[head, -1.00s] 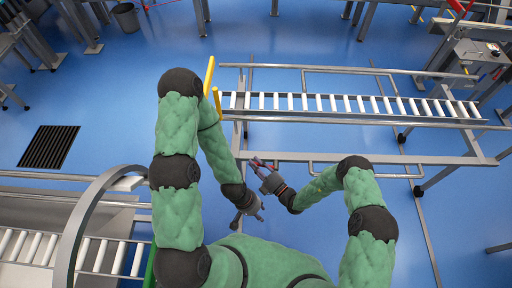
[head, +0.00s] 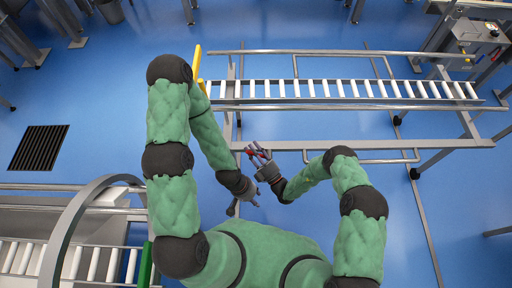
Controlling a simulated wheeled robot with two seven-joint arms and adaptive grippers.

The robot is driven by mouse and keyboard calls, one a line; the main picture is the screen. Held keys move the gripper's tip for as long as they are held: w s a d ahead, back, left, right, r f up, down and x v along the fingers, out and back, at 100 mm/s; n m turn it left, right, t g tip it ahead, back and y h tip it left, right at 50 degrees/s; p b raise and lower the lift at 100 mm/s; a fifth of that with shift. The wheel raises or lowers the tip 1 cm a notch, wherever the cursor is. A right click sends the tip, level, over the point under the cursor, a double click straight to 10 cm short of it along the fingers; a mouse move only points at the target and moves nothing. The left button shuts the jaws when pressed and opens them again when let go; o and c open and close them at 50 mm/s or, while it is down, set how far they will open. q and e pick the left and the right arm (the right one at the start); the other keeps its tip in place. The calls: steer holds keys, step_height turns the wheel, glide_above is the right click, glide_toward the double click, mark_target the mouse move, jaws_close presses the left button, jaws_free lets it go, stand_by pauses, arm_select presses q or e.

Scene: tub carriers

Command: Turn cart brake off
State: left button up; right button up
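A cart-like metal frame with a roller track (head: 330,88) stands ahead, with yellow upright pieces (head: 197,62) at its left end. I cannot make out a brake lever or its position. My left gripper (head: 244,208) is the lower one, with spread fingers and nothing between them, over the floor close to my body. My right gripper (head: 256,149) is just above it in the picture, at the frame's near left side. Its fingers look apart, with small red parts between or on them. I cannot tell whether these belong to the gripper.
A second roller conveyor (head: 60,262) with a curved grey rail (head: 62,240) lies at lower left. A control box (head: 480,38) stands at upper right. A dark floor grate (head: 39,147) lies at left. Blue floor (head: 120,110) is clear between them.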

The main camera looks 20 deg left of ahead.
steer(key=shift+s+f, duration=0.1)
steer(key=shift+s+a+f, duration=0.2)
steer(key=shift+a+f, duration=0.1)
steer(key=shift+f, duration=0.1)
steer(key=shift+s+d+f+g, duration=0.3)
steer(key=shift+s+d, duration=0.15)
steer(key=shift+d, duration=0.1)
steer(key=d+r+b+v, duration=0.1)
steer(key=b+v, duration=0.1)
steer(key=v, duration=0.8)
steer(key=shift+w+r, duration=0.25)
steer(key=shift+r, duration=0.15)
steer(key=shift+d, duration=0.15)
